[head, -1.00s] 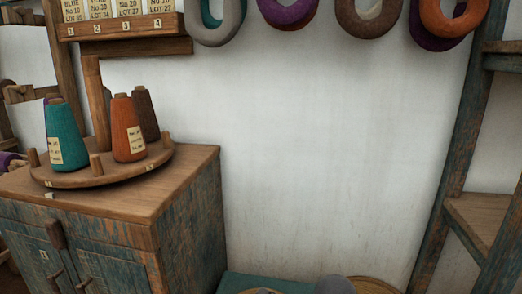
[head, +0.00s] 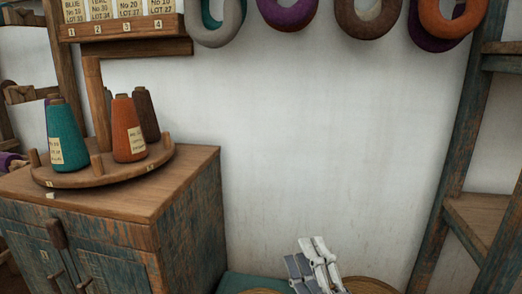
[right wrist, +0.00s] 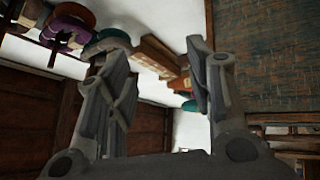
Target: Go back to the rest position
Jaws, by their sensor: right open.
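My right gripper (head: 318,262) shows at the bottom of the head view, in front of the white wall and to the right of the cabinet. In the right wrist view its two fingers (right wrist: 160,95) stand well apart with nothing between them. It is open, empty and clear of the cones and yarn rings. My left gripper is not in view.
A worn cabinet (head: 190,230) at the left bears a round wooden rack (head: 105,175) with teal, orange and brown cones. Yarn rings (head: 369,18) hang at the top. A wooden shelf frame (head: 455,160) stands at the right. The wall between is bare.

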